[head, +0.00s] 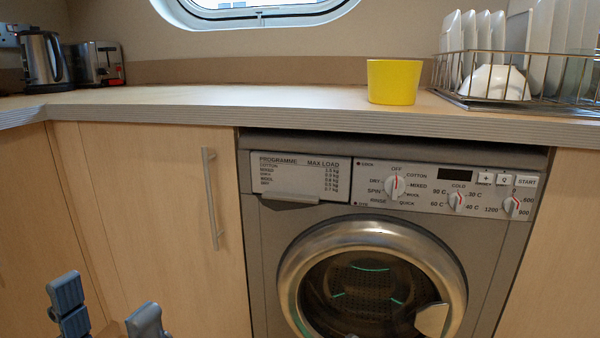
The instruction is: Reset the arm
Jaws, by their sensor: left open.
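My left gripper (107,310) is at the bottom left of the head view, with its two blue-grey fingers apart and nothing between them. It is low, in front of the wooden cupboard door and below the counter. Only the finger ends show; the rest of the arm is out of the picture. My right gripper does not show in this view.
A washing machine (257,226) with a round door stands under the counter (230,106). A cupboard handle (211,198) juts out left of it. A yellow pot (393,82), dish rack (515,104), kettle (43,60) and toaster (97,64) stand on the counter.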

